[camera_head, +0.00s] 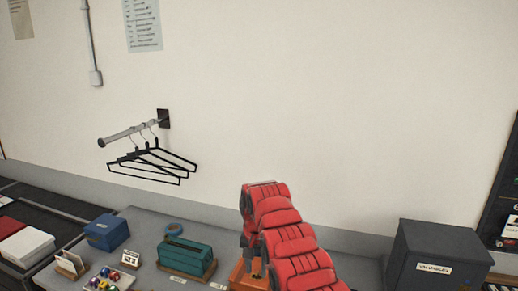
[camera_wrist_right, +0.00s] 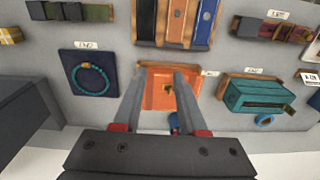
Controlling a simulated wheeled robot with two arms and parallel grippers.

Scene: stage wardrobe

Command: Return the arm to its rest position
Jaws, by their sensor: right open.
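My right arm, red and segmented, reaches in from the bottom right in the head view. Its gripper (camera_head: 253,262) points down over an orange tray (camera_head: 238,277), partly hidden behind the arm. In the right wrist view, my right gripper (camera_wrist_right: 167,76) is open, with its two grey fingers apart and nothing held between them. The orange tray (camera_wrist_right: 155,101) lies beyond and between the fingers, with a small gold and dark item (camera_wrist_right: 168,87) in it. My left gripper is in neither view.
A teal box (camera_head: 187,256) stands left of the arm, a blue box (camera_head: 106,232) farther left. A dark grey box (camera_head: 437,262) stands at right. Black hangers (camera_head: 152,162) hang from a wall rail. A necklace on a dark pad (camera_wrist_right: 90,57) lies near the tray.

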